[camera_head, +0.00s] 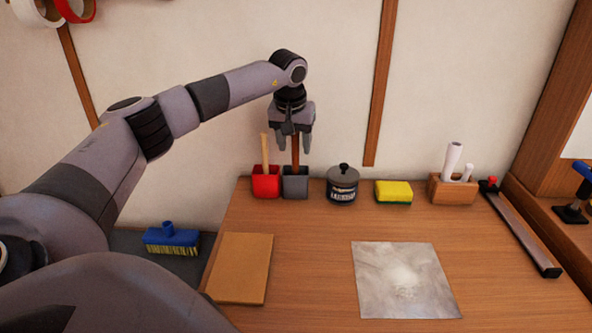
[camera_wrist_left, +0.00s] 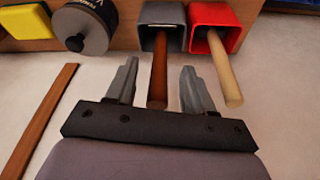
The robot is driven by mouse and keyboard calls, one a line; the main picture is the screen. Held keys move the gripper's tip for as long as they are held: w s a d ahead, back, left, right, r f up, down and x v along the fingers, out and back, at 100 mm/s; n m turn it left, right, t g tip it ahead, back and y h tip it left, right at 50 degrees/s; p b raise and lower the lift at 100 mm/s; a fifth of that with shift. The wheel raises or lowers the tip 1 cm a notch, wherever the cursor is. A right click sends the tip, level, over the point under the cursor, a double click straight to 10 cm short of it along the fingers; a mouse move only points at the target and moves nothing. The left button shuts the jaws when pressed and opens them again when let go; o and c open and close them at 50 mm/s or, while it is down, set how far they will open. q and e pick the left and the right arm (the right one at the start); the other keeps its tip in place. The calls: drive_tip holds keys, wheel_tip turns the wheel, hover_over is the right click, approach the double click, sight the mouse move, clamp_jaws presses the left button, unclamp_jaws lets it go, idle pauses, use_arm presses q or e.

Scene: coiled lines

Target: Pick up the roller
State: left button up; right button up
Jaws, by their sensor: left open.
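A dark brown handle (camera_head: 295,155) stands upright in a grey cup (camera_head: 295,187) at the back left of the table; I take it as the roller's, but its lower end is hidden in the cup. My left gripper (camera_head: 295,141) is open, pointing down just above the cup, with the handle's upper part between its fingers. In the left wrist view the brown handle (camera_wrist_left: 158,75) lies between the two spread fingers, with gaps on both sides. My right gripper is not in view.
A red cup (camera_head: 265,186) with a pale wooden handle (camera_head: 264,150) stands close on the left. A dark lidded jar (camera_head: 342,185), yellow sponge (camera_head: 393,192) and wooden holder with white rolls (camera_head: 450,190) line the back. A grey sheet (camera_head: 404,280) and brown board (camera_head: 240,268) lie in front.

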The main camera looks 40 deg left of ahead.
use_arm(q)
drive_tip(key=shift+x, duration=1.1)
clamp_jaws()
drive_tip(key=shift+r, duration=0.1)
